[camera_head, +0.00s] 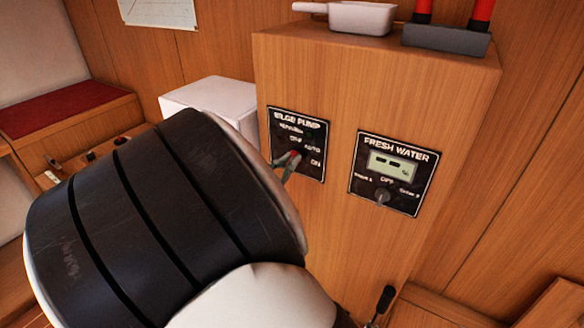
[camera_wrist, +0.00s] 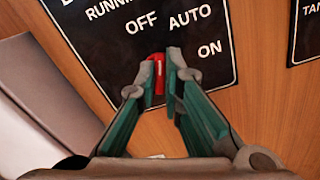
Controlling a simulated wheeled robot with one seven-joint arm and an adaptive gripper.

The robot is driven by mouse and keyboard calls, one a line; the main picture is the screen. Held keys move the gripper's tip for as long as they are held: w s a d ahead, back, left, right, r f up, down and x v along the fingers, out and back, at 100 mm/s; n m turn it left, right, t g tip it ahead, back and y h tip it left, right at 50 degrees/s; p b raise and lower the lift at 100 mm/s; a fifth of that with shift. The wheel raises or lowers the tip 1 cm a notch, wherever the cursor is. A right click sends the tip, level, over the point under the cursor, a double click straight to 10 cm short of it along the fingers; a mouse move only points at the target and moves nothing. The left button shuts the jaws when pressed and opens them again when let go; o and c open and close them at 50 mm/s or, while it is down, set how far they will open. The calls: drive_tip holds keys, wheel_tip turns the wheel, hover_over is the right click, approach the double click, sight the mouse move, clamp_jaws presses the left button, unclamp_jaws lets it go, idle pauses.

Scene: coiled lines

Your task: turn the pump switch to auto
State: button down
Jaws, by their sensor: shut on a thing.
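The black bilge pump panel (camera_head: 317,174) is on the left of the wooden cabinet's front. In the wrist view the panel (camera_wrist: 105,50) shows the words OFF, AUTO and ON around its switch. The red pump switch (camera_wrist: 158,74) stands out from the panel between my fingertips, its upper end pointing to the space between OFF and AUTO. My gripper (camera_wrist: 163,74) is shut on it, one finger on each side. In the head view my gripper (camera_head: 290,161) reaches the panel's lower part, and my arm hides the area to its left. The switch's base is partly hidden.
The fresh water panel (camera_head: 404,205) with a small display and knob is close on the right. A white box (camera_head: 210,95) stands left of the cabinet (camera_head: 450,80). A pale handled pan (camera_head: 350,17) and a grey holder (camera_head: 445,39) with red-topped items are on top.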

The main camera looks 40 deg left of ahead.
drive_tip(key=shift+s+f+m+b, duration=0.1)
drive_tip(key=shift+f+m+b, duration=0.05)
drive_tip(key=shift+m+b, duration=2.2)
drive_tip(key=c, duration=1.7)
unclamp_jaws()
drive_tip(key=shift+n, duration=0.25)
